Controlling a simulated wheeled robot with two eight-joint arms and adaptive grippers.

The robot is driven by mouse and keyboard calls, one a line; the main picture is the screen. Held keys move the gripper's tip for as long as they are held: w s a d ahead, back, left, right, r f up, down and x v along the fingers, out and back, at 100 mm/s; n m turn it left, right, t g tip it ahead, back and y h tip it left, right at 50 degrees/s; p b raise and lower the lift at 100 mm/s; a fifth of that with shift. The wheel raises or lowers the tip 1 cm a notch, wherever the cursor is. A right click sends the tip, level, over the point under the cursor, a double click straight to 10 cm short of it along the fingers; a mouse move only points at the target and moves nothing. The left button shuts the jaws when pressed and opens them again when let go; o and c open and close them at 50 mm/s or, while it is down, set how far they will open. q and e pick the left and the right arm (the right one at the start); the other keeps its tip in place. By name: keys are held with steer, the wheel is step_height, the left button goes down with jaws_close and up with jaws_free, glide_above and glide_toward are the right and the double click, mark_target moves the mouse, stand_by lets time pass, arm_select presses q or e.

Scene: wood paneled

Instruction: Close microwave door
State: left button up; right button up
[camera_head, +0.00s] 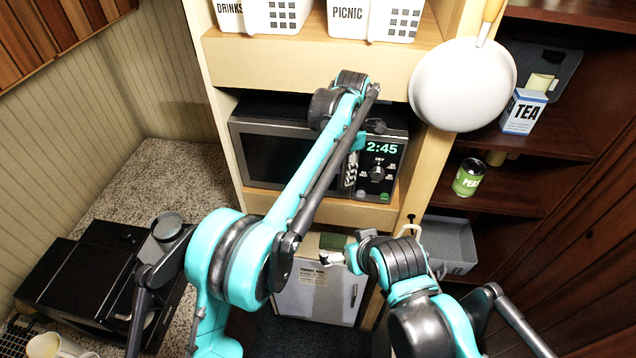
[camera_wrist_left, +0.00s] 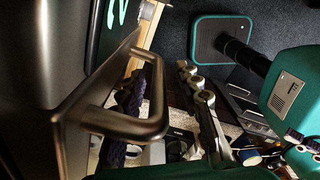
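The microwave (camera_head: 270,155) stands in the wooden shelf unit, with a dark door on the left and a control panel (camera_head: 379,170) reading 2:45 on the right. The door looks flush or nearly so; my left arm crosses its front, and I cannot tell if a small gap remains. My left gripper (camera_head: 350,174) is at the door's right edge, beside the panel. In the left wrist view the metal door handle (camera_wrist_left: 140,122) is close to the camera, and dark ribbed finger parts show around it. Their opening is unclear. My right gripper (camera_head: 335,258) is lower, in front of a white cabinet, its fingers unclear.
A white pan (camera_head: 463,84) hangs on the shelf's right side. White baskets (camera_head: 278,16) stand above the microwave. A tea box (camera_head: 524,111) and a green can (camera_head: 468,178) are on the right shelves. A white cabinet (camera_head: 310,300) stands below. A speckled counter (camera_head: 180,165) is at left.

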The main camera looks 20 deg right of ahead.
arm_select(q)
steer(key=s+a+m+b, duration=0.2)
steer(key=s+a+m, duration=0.3)
steer(key=s+a, duration=0.6)
steer(key=s+a+m, duration=0.2)
steer(key=a+m, duration=0.1)
steer(key=a, duration=0.6)
steer(key=s+a+m+p, duration=0.1)
steer(key=a+m, duration=0.3)
steer(key=a, duration=0.5)
steer(key=shift+s, duration=0.8)
step_height(320, 180, up, 9)
steer(key=p, duration=0.7)
